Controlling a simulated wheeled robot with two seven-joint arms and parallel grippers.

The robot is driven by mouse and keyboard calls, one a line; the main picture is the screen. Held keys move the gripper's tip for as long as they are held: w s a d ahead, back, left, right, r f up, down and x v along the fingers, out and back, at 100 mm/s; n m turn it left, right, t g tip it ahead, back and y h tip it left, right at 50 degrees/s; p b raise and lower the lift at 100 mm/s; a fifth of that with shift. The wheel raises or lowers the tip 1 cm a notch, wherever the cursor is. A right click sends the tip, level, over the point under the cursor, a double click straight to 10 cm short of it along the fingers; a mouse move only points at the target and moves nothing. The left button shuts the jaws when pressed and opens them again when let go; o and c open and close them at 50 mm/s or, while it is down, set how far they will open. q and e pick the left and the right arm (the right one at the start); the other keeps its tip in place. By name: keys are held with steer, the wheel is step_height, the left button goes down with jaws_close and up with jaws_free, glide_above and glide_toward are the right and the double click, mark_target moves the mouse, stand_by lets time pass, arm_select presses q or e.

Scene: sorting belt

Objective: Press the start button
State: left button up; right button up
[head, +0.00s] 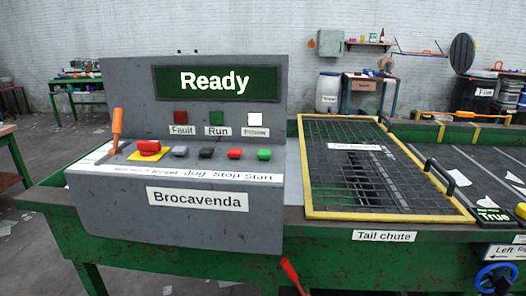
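The start button is the green button (264,155) at the right end of the button row, above the label "Start". The grey control panel (120,205) holds it and carries the name "Brocavenda". Left of it are a red stop button (235,153), a dark jog button (206,153) and a grey reset button (180,151). The green display (216,82) reads "Ready". Under it the lamp above "Power" (255,119) is white; the "Fault" and "Run" lamps look dark. Neither of my grippers shows in the head view.
A larger red button on a yellow base (148,149) and an orange-handled lever (117,126) stand at the panel's left. A yellow-framed mesh guard (310,213) covers the tail chute on the right. A red handle (292,274) sticks out below the front edge.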

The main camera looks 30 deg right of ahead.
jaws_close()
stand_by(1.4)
